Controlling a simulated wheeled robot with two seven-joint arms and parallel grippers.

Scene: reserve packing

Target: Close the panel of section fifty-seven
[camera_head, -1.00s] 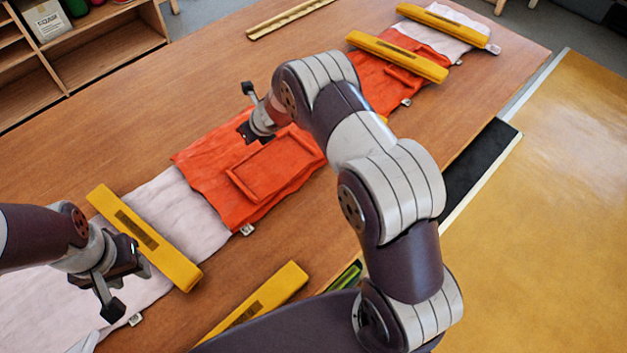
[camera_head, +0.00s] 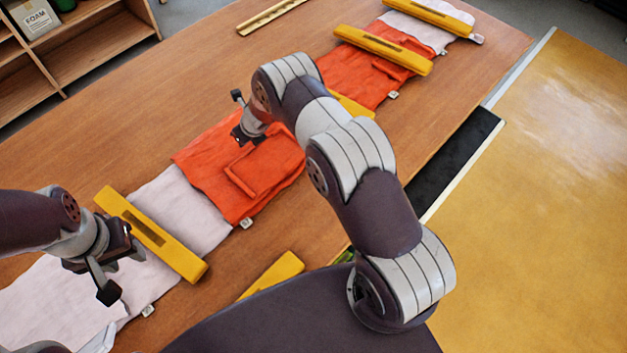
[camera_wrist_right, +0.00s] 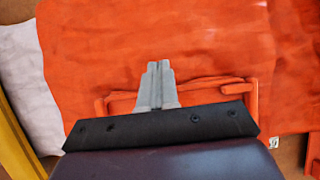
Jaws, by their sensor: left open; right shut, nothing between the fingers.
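An orange-red cloth section (camera_head: 215,160) with a raised rectangular panel or pocket (camera_head: 265,160) lies on the wooden table. I cannot read any section number. My right gripper (camera_head: 242,130) is over this orange cloth at its far side, partly hidden by its own arm. In the right wrist view its fingers (camera_wrist_right: 157,68) are shut and empty above the cloth, in front of the raised panel edge (camera_wrist_right: 205,88). My left gripper (camera_head: 118,262) is open and empty over the pale pink cloth (camera_head: 185,210), near a yellow bar (camera_head: 150,235).
Farther yellow bars (camera_head: 383,50) cross another orange section (camera_head: 345,80) and a pale section at the top right. Another yellow bar (camera_head: 272,275) lies in front. Wooden shelves (camera_head: 85,45) stand at the back left. Bare table (camera_head: 195,90) lies behind the cloths.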

